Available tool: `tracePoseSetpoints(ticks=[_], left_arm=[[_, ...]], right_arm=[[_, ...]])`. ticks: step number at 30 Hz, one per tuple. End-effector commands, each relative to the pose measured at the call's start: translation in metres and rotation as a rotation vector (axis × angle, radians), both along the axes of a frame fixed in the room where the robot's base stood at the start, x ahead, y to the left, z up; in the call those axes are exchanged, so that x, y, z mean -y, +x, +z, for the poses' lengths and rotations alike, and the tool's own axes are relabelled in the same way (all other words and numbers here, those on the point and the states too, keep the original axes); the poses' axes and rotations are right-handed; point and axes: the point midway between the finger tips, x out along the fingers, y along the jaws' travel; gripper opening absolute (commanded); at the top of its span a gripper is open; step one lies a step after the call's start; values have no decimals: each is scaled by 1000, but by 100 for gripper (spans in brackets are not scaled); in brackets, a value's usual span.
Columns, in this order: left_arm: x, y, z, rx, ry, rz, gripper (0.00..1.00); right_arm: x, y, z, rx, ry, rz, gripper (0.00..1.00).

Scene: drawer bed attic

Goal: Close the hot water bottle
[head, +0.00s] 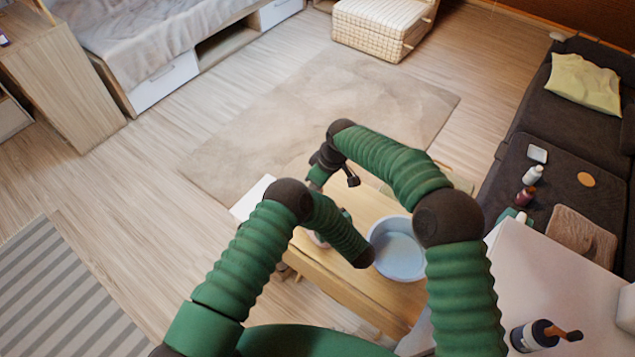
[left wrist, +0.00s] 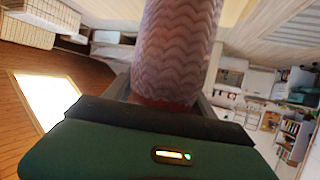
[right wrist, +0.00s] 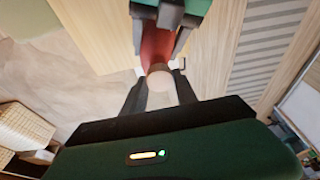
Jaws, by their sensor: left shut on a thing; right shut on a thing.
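The hot water bottle has a pink knitted cover (left wrist: 175,50) and red rubber (right wrist: 157,45) at its neck. My left gripper (left wrist: 163,98) is shut on the bottle, and the cover fills the space beyond its fingers. In the right wrist view, my left gripper (right wrist: 162,18) shows at the top, around the red part. A pale round stopper (right wrist: 160,80) is between the fingers of my right gripper (right wrist: 160,92), which is shut on it. The stopper lines up with the neck; I cannot tell whether it is seated. In the head view my arms mostly hide the bottle.
A light blue basin (head: 398,262) stands on the wooden table (head: 335,283) below my arms. A dark sofa (head: 548,145) with small bottles (head: 525,196) is at the right. A white surface (head: 530,275) lies at the lower right. A rug (head: 330,110) and open floor lie beyond.

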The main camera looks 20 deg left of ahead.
Motion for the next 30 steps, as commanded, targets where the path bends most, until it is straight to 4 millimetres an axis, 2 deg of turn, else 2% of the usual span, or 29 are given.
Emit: tracePoseSetpoints(ticks=[24,26,30], left_arm=[[0,0,1,1,0,0,0],[0,0,1,1,0,0,0],[0,0,1,1,0,0,0]], right_arm=[[-1,0,-11,0,0,-4,0],[-1,-1,-11,1,-3,-36,0],[-3,-3,-11,1,-8,-266,0]])
